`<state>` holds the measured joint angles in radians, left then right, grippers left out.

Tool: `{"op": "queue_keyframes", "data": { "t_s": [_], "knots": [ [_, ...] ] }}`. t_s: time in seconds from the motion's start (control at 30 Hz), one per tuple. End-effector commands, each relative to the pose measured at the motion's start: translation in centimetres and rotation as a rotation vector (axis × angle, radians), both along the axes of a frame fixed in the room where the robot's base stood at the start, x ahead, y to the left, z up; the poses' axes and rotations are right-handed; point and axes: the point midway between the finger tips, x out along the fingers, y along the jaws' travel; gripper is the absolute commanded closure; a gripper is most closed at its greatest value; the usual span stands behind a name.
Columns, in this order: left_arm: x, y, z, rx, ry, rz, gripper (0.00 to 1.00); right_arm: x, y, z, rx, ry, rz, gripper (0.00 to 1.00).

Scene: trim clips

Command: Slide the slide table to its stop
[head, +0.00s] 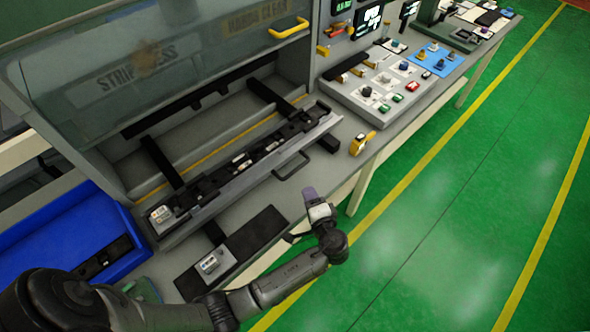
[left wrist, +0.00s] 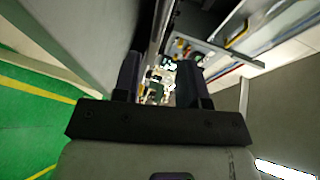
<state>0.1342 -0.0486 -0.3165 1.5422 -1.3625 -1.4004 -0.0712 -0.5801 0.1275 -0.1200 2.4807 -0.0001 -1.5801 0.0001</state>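The slide table (head: 244,186) is a long grey plate on dark rails in front of the press opening, with several small parts on it. A black loop handle (head: 291,167) sticks out of its front edge. My left gripper (head: 309,191) is close in front of the handle, on its near right side, and appears apart from it. In the left wrist view its two dark fingers (left wrist: 160,78) stand apart with nothing clearly held between them. The handle cannot be made out there. My right gripper is in neither view.
A clear guard with a yellow handle (head: 289,28) hangs above the press. A blue bin (head: 62,228) is at left. A yellow-and-black object (head: 362,143) and a button panel (head: 385,88) are to the right. A black mat (head: 256,236) lies in front. Green floor is free at right.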

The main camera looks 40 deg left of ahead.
Motion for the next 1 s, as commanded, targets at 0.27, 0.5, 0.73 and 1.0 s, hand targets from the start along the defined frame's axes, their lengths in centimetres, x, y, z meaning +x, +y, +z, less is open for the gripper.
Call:
{"op": "queue_keyframes", "data": {
  "t_s": [0.27,0.5,0.73,1.0],
  "knots": [
    [2.5,4.5,-0.9,0.001,0.000,0.003,0.61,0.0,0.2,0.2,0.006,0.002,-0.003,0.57],
    [4.4,7.9,-1.7,0.000,0.000,0.002,0.61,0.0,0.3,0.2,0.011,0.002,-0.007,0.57],
    [5.6,9.8,-2.1,-0.001,0.000,0.001,0.61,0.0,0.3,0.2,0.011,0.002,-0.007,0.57],
    [5.9,10.6,-2.3,-0.004,-0.001,0.001,0.61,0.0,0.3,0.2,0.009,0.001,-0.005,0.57]
  ]
}}
